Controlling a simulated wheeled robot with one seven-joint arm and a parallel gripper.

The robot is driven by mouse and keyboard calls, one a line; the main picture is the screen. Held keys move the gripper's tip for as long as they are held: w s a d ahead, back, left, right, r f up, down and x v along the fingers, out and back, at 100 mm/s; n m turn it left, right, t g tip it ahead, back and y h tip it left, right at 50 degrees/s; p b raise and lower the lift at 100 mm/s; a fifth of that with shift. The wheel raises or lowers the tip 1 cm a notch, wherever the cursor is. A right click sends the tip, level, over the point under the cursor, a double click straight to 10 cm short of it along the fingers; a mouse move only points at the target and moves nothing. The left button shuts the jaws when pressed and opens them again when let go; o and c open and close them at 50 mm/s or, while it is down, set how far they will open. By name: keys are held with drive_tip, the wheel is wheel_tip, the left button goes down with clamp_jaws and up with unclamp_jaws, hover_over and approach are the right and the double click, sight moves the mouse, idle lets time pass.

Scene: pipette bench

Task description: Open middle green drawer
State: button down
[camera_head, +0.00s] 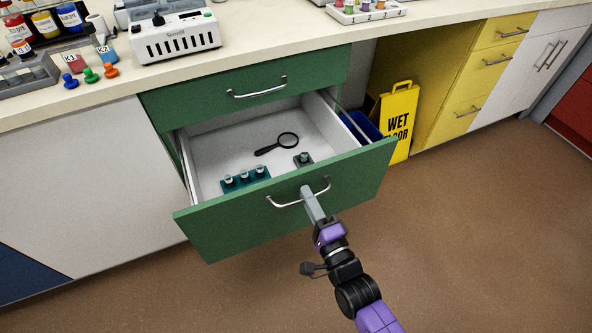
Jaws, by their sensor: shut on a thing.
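The middle green drawer (240,230) is pulled far out of the green cabinet, its white inside showing. Its silver bar handle (284,203) is on the front panel. My gripper (308,192) is at the right part of this handle, shut on it; the fingertips partly hide the bar. Inside the drawer lie a black magnifying glass (288,140), a teal rack with several small capped vials (236,184) and a small dark block with one vial (302,163). The top green drawer (200,101) above it is closed.
A yellow wet-floor sign (398,110) and a blue bin (362,124) stand right of the open drawer. Yellow drawers (490,62) are further right. The brown floor (480,230) in front is clear. The counter (110,105) above holds bottles and a white device (176,38).

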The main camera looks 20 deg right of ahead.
drive_tip(key=s+p, duration=0.1)
drive_tip(key=s, duration=1)
drive_tip(key=c, duration=1.5)
unclamp_jaws()
drive_tip(key=s, duration=0.8)
drive_tip(key=shift+f, duration=0.45)
